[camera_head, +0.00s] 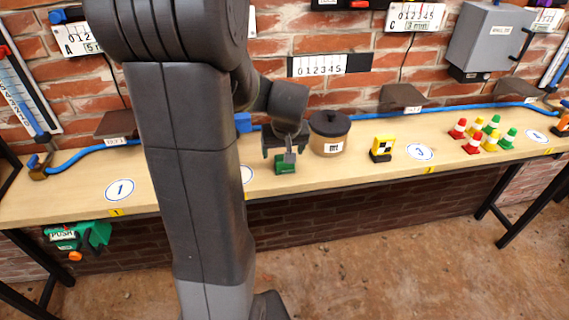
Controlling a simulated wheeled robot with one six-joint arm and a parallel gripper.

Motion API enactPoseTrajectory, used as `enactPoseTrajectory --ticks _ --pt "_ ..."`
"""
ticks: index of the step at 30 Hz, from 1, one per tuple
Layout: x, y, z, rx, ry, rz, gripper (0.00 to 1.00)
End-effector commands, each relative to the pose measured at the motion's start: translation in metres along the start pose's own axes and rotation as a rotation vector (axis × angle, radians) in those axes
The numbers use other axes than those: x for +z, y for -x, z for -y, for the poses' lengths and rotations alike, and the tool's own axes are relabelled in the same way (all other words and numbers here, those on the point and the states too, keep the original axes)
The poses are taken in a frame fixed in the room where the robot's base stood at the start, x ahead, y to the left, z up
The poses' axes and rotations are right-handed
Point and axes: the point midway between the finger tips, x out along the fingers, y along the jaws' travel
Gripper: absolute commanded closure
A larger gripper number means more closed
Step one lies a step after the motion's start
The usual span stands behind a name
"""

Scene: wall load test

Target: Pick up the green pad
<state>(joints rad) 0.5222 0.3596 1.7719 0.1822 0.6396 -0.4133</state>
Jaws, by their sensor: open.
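The green pad (286,167) is a small green block near the front edge of the wooden bench, right of my arm. My gripper (286,153) is open and points down directly above the pad. Its fingers overlap the pad's upper part in this view. I cannot tell whether they touch it. The upper part of the pad is partly hidden by the gripper.
A blue hose (450,108) runs along the back. The bench front (330,177) is clear.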

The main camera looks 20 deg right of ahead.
Motion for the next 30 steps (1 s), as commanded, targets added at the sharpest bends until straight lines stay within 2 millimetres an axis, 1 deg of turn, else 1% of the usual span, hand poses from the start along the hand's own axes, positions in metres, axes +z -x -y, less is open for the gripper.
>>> enactPoseTrajectory --ticks 2,8,12,16,22,23,27,29,30 --pt "0.001 -0.005 -0.001 0.0 -0.001 0.002 0.24" --pt "0.004 -0.03 -0.008 -0.001 -0.003 0.004 0.24" --pt "0.003 -0.045 -0.007 -0.001 -0.001 0.002 0.24" --pt "0.003 -0.051 -0.007 0.0 -0.001 0.001 0.24" --pt "0.003 -0.051 -0.007 0.0 -0.001 0.0 0.24" --pt "0.003 -0.051 -0.007 0.0 -0.001 0.0 0.26" --pt "0.003 -0.051 -0.007 0.0 -0.001 0.0 0.53" --pt "0.003 -0.051 -0.007 0.0 -0.001 0.0 0.65" --pt "0.003 -0.051 -0.007 0.0 -0.001 0.0 0.73"
